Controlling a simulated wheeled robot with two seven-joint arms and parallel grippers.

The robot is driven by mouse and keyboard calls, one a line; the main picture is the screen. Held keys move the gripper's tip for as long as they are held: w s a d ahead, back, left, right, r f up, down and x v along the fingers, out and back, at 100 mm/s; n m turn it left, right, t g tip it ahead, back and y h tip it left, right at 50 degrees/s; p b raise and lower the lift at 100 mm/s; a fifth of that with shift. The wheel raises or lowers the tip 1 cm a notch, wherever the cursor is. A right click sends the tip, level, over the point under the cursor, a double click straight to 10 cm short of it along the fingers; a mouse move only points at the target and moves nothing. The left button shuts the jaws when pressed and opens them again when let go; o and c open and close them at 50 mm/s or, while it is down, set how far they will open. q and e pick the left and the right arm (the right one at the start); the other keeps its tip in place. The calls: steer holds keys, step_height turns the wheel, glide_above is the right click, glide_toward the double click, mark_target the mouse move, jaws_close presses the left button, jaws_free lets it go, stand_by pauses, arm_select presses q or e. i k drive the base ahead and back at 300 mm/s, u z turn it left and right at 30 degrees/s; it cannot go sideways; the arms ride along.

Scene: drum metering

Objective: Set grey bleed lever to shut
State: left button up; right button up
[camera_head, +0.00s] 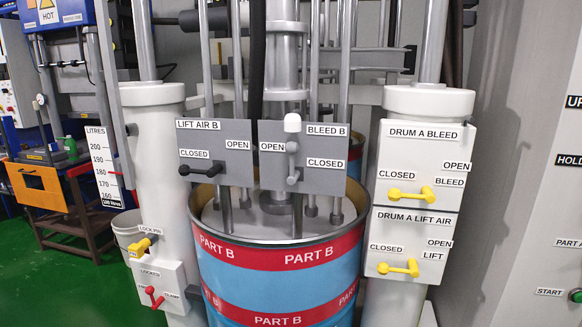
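The grey bleed lever (292,163) is on the grey BLEED B panel (327,180), above the Part B drum. It stands upright, its upper end beside the OPEN label (272,147). The CLOSED label (326,163) is to its right. A white rounded cap (292,123) sits just above the lever. Neither of my grippers is in view, and nothing is touching the lever.
A black LIFT AIR B lever (198,170) lies level toward CLOSED on the panel to the left. Yellow levers (410,193) are on the white right-hand column. The blue and red Part B drum (280,270) stands below. Vertical rods rise behind the panels.

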mark_target(292, 148)
steer(key=k, duration=0.55)
steer(key=u, duration=0.7)
steer(key=i, duration=1.15)
steer(key=z, duration=0.6)
